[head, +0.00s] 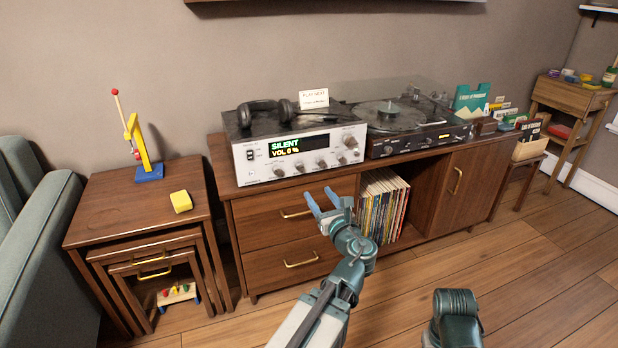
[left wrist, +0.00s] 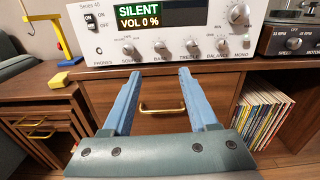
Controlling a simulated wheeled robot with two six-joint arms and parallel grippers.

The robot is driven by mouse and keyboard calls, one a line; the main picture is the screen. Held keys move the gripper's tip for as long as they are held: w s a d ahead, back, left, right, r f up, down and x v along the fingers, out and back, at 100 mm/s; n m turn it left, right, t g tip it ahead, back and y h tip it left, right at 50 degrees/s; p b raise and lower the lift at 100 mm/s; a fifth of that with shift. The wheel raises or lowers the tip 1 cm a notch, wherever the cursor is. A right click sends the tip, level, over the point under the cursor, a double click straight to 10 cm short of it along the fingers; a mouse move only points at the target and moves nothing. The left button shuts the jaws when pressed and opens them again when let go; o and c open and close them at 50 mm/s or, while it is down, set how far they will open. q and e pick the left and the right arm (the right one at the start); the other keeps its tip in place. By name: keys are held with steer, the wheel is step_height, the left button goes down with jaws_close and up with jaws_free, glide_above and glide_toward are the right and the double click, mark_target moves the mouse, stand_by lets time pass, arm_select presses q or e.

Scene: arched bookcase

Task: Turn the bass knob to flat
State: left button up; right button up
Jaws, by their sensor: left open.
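The silver receiver (head: 248,162) stands on the wooden cabinet, its display reading SILENT, VOL 0 %. Its bass knob (head: 300,168) is in the lower knob row; in the left wrist view the bass knob (left wrist: 162,45) sits above the BASS label, between the source and treble knobs. Its pointer is too small to read. My left gripper (head: 322,199) is open and empty, in front of and below the receiver's face, apart from it. In the left wrist view its two blue fingers (left wrist: 159,80) point toward the panel just below the bass knob. My right gripper is not in view.
A treble knob (left wrist: 192,44) and a large volume knob (left wrist: 237,14) are close by. A turntable (head: 400,118) stands right of the receiver, and headphones (head: 262,110) lie on top. Drawer handles (head: 297,212) project below. The floor in front is clear.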

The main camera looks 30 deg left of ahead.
mark_target(300, 168)
arm_select(q)
steer(key=x, duration=1.3)
steer(key=shift+w+a, duration=0.15)
steer(key=shift+a, duration=0.2)
jaws_close()
